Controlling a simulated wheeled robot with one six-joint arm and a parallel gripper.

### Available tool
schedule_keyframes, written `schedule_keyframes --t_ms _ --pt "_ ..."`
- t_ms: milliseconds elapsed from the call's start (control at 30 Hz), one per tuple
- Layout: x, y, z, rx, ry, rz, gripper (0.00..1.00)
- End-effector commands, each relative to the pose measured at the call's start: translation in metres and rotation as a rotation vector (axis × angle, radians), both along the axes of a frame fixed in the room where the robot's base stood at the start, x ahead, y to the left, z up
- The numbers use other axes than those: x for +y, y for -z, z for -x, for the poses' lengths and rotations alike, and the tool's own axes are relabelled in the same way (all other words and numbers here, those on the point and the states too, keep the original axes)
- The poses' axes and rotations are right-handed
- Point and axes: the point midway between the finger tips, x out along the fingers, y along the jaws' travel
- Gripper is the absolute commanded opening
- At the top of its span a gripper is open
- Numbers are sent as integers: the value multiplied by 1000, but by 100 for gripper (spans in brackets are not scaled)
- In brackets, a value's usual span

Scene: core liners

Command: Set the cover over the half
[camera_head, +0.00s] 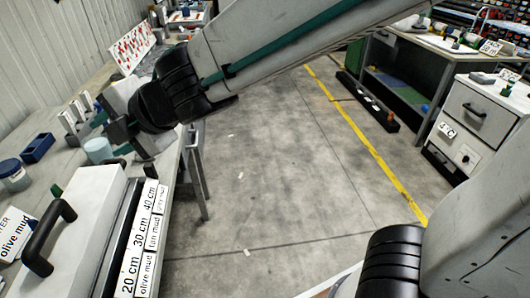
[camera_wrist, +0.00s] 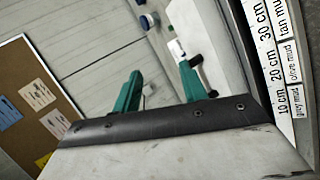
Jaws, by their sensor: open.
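A long white piece with a black handle (camera_head: 50,240), likely the cover (camera_head: 92,200), lies on the bench at the lower left of the head view. A dark narrow strip (camera_head: 118,238) runs along its right side; I cannot tell whether this is the half. In the wrist view a pale panel (camera_wrist: 208,35) that seems to be the same piece lies beyond my right finger. My gripper (camera_wrist: 160,70) is open, its two green fingers apart with nothing held between them. In the head view it hangs over the bench, above the far end of the white piece.
A scale and mud label strip (camera_head: 137,245) lies right of the white piece. A blue tray (camera_head: 38,148), a jar (camera_head: 14,175) and a light blue cup (camera_head: 98,150) stand on the bench's left.

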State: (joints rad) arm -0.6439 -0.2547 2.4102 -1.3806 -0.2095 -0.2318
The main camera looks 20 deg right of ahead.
Motion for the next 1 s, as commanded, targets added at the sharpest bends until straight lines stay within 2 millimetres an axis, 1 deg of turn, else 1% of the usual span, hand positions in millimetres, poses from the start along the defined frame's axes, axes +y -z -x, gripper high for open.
schedule_keyframes --t_ms 33,67,100,167,200,233,267,300,367,400,433,500,600,700,733,1000 --pt "-42 -12 -23 18 198 -37 43" --pt "-70 -16 -34 40 328 -62 43" --pt "-111 -20 -43 78 509 -97 43" --pt "-173 -20 -45 152 775 -147 43" --pt "-213 -17 -38 215 955 -187 43" --pt "-242 -13 -28 271 1091 -218 43" --pt "-268 -8 -14 333 1224 -249 43" --pt "-297 0 9 424 1390 -293 43" --pt "-326 13 48 571 1601 -349 43" --pt "-336 20 73 670 1716 -384 43" --pt "-340 25 91 743 1788 -407 43" --pt "-342 34 126 900 1915 -450 43" --pt "-335 38 160 1068 2016 -487 43" --pt "-327 40 175 1155 2053 -499 43" --pt "-326 40 177 1166 2058 -501 43" --pt "-325 40 178 1173 2058 -499 43"
